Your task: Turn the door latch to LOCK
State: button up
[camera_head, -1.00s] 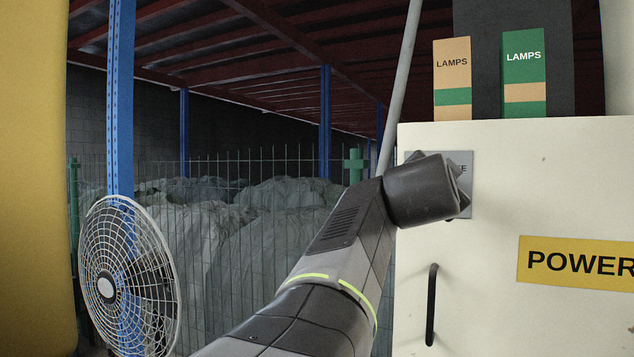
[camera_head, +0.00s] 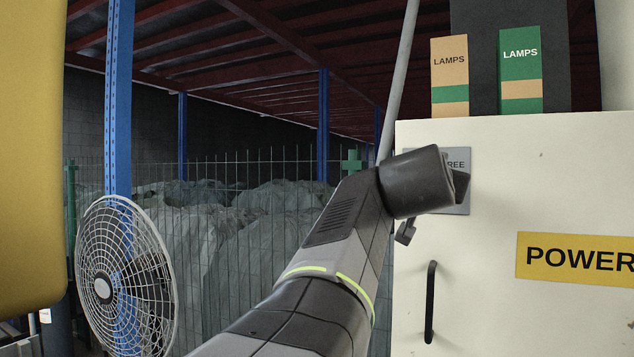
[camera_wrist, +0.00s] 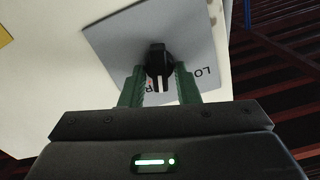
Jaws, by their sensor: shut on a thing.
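The door latch (camera_wrist: 160,62) is a black knob on a grey plate (camera_wrist: 105,40), seen in the wrist view. The green fingers of my gripper (camera_wrist: 159,80) stand on both sides of the knob, closed on it. In the head view the plate (camera_head: 462,202) is on the cream cabinet door, with "REE" readable. My wrist covers the knob there, so its pointing direction cannot be read from that view.
The cream cabinet (camera_head: 540,190) has a black handle (camera_head: 431,302) below the plate and a yellow POWER label (camera_head: 580,258). Two LAMPS boxes (camera_head: 450,75) (camera_head: 521,70) stand on top. A fan (camera_head: 125,275) and a wire fence (camera_head: 250,170) are at left.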

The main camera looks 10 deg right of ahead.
jog(key=n, duration=1.2)
jog(key=shift+w+a+f+p, duration=0.1)
jog(key=shift+w+a+p, duration=0.05)
jog(key=shift+a+p, duration=0.15)
dwell(0.3)
jog(key=o, duration=1)
jog(key=shift+c, duration=0.2)
